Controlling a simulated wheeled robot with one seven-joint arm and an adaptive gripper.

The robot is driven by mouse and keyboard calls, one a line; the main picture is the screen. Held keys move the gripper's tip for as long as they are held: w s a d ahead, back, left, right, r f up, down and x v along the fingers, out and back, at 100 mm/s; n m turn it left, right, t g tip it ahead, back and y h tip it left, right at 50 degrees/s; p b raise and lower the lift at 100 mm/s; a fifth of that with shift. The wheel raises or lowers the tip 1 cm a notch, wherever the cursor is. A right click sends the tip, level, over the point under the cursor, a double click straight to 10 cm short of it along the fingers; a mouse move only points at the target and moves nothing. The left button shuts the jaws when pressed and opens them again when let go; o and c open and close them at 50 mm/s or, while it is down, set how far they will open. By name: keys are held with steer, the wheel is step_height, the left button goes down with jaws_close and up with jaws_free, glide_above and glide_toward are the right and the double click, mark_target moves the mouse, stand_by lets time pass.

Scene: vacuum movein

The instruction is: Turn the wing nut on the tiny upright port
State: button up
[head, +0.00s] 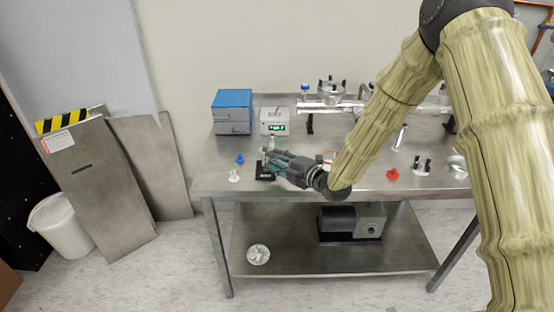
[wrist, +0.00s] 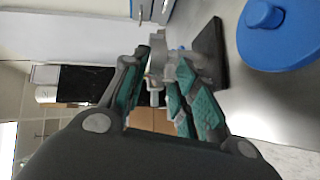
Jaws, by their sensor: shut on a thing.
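My gripper (head: 274,160) is at the left part of the steel table, pointing left. In the wrist view my gripper (wrist: 160,88) has its teal-padded fingers on either side of a small light-grey metal piece, which looks like the wing nut (wrist: 154,84) on the tiny upright port (wrist: 172,60). The fingers are shut on it. The port stands on a dark base (wrist: 209,55), which also shows in the head view (head: 264,173). The fingers hide much of the port in both views, so the wing nut's angle is unclear.
A blue knob-like part (head: 240,159) and a white one (head: 234,176) stand just left of my gripper. A blue box (head: 232,112) and a meter with a green display (head: 278,122) stand behind. A red part (head: 392,174) lies to the right. The table's front edge (head: 225,196) is near.

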steer(key=shift+r+m+g+h+p, duration=0.35)
steer(key=shift+m+g+p, duration=0.4)
steer(key=shift+p, duration=0.25)
steer(key=shift+f+m+g+h+p, duration=0.15)
steer(key=shift+m+g+h+p, duration=0.1)
steer(key=shift+m+g+p, duration=0.15)
steer(key=o, duration=1)
steer(key=shift+o, duration=0.2)
steer(key=v, duration=1.2)
steer(key=shift+w, duration=0.1)
